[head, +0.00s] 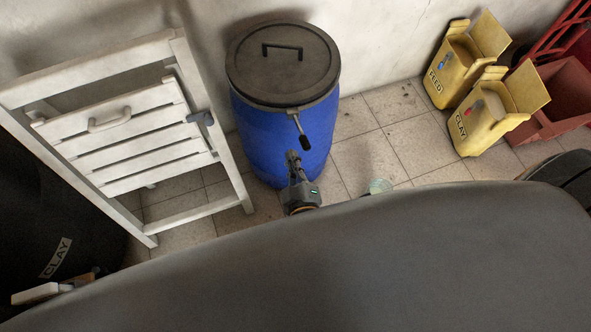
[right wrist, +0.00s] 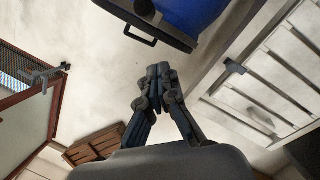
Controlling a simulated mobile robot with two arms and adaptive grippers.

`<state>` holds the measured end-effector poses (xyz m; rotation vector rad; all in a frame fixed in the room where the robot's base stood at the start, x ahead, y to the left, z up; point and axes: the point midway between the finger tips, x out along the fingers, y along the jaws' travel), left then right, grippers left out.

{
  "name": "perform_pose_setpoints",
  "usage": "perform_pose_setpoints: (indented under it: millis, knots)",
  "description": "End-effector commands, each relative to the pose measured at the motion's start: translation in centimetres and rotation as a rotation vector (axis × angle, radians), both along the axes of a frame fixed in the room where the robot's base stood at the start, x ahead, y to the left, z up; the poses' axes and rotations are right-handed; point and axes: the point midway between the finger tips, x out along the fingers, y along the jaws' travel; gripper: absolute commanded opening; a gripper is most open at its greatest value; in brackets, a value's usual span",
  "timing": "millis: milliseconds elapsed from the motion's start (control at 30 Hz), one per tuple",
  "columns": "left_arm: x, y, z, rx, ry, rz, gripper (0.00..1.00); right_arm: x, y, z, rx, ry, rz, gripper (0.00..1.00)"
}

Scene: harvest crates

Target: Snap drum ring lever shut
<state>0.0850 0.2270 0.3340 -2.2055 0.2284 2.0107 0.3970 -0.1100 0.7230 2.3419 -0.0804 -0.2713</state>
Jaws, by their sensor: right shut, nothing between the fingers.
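A blue drum (head: 262,135) stands on the tiled floor against the wall in the head view. Its dark lid (head: 283,63) has a black handle on top, and a grey ring runs around its rim. The ring's lever (head: 299,128), with a black grip, sticks out from the front right of the rim, away from the drum wall. My right gripper (head: 292,157) is just below the lever grip, shut and apart from it as far as I can tell. The right wrist view shows its closed fingers (right wrist: 158,73) empty, with the drum (right wrist: 195,14) beyond.
A white slatted gate (head: 122,130) with a latch stands left of the drum. Yellow containers (head: 492,112) marked FEED and CLAY and a red crate (head: 560,92) stand at the right. A small greenish jar (head: 380,186) is on the floor. Floor right of the drum is mostly clear.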

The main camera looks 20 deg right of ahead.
Motion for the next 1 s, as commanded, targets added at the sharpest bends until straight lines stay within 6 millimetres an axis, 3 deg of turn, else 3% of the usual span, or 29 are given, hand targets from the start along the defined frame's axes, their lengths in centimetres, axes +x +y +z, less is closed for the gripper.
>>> perform_pose_setpoints:
  millis: [200, 300, 500, 1000]
  knots:
    - [0.1, 0.6, -0.4, 0.007, -0.002, -0.002, 0.41, 4.7, -0.7, -0.8, 0.0, -0.003, 0.0, 0.0]
    - [0.1, 0.7, -1.3, 0.008, -0.002, -0.003, 0.41, 4.3, -2.0, -2.5, -0.006, 0.002, 0.002, 0.0]
    - [0.2, 0.8, -1.7, 0.01, -0.002, -0.003, 0.41, 4.3, -3.2, -3.6, -0.001, 0.002, 0.002, 0.0]
    - [0.1, 0.9, -1.6, 0.01, -0.002, -0.002, 0.41, 4.3, -3.5, -3.6, -0.001, 0.001, 0.007, 0.0]
